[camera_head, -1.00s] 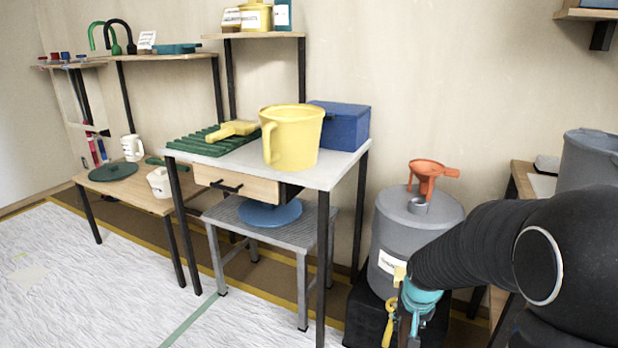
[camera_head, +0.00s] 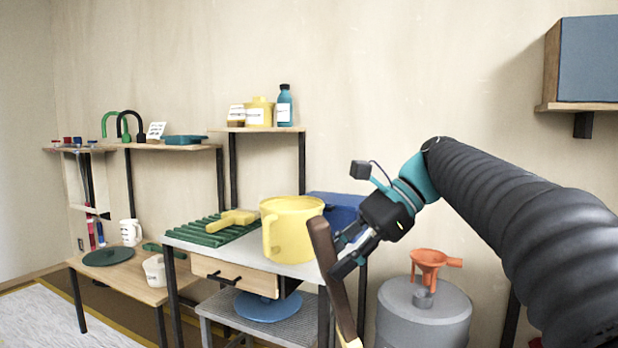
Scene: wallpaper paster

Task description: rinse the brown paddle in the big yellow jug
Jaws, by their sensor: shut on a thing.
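The big yellow jug (camera_head: 290,232) stands upright on the grey-topped table, near its right front, with its handle toward the left front. My gripper (camera_head: 345,254) is shut on the brown paddle (camera_head: 326,270), just right of the jug in the picture. The paddle hangs steeply, its brown part up and a pale yellowish part (camera_head: 350,343) at the bottom edge of the view. Its lower end is cut off. The paddle overlaps the table's right front corner in the picture; I cannot tell whether it touches the jug. The jug's inside is mostly hidden.
A green ribbed rack (camera_head: 205,230) with a yellow tool (camera_head: 232,217) lies left of the jug. A blue box (camera_head: 335,208) is behind it, partly hidden. A shelf with bottles (camera_head: 285,105) is above.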

